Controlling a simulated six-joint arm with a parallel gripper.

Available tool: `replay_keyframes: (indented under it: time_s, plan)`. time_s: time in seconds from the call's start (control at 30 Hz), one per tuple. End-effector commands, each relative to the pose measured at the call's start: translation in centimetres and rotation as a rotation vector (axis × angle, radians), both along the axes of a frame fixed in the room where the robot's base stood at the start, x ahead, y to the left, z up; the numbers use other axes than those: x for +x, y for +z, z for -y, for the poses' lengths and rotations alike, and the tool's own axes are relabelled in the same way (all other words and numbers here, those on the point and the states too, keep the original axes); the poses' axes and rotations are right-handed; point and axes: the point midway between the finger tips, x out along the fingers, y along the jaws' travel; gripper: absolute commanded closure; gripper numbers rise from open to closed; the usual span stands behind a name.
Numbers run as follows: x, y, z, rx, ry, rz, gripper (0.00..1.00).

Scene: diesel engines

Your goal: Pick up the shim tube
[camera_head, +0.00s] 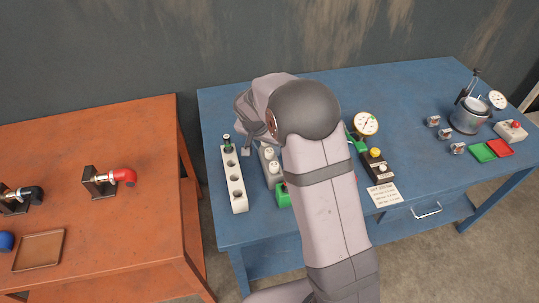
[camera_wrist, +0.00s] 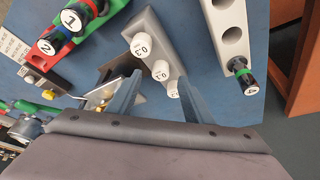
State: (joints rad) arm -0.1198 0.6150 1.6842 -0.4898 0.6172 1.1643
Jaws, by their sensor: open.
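A grey block (camera_wrist: 157,30) holds white shim tubes with printed numbers. In the wrist view one tube (camera_wrist: 140,46) reads 0.3, a middle tube (camera_wrist: 160,70) stands beside it, and a third tube (camera_wrist: 173,89) is nearest my gripper (camera_wrist: 160,79). My gripper is open and empty, its two blue-grey fingers apart on either side of the nearest tube in the picture. I cannot tell the height gap, and no contact shows. In the head view the block (camera_head: 266,170) is partly hidden by my arm, with my gripper (camera_head: 253,150) at its far left end.
A white rack (camera_head: 236,190) with holes stands left of the block, holding a green-black part (camera_head: 227,143) marked 4. A gauge (camera_head: 366,124) and black switch box (camera_head: 376,163) stand to the right.

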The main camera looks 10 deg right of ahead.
Motion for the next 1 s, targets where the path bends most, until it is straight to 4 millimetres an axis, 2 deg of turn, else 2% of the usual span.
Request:
replay_keyframes:
  time_s: [0.37, 0.67, 0.7, 0.87, 0.9, 1.0]
  plan:
    - [1.3, -3.2, 0.9, 0.0, 0.001, -0.002, 0.54]
    - [1.4, -3.6, 1.0, -0.001, 0.0, 0.001, 0.54]
    - [1.4, -3.6, 1.0, -0.001, 0.001, 0.001, 0.56]
    - [1.4, -3.6, 1.0, 0.0, 0.001, 0.0, 0.94]
    - [1.4, -3.6, 1.0, 0.0, 0.001, 0.0, 0.98]
    - [1.4, -3.6, 1.0, -0.001, 0.001, 0.001, 0.98]
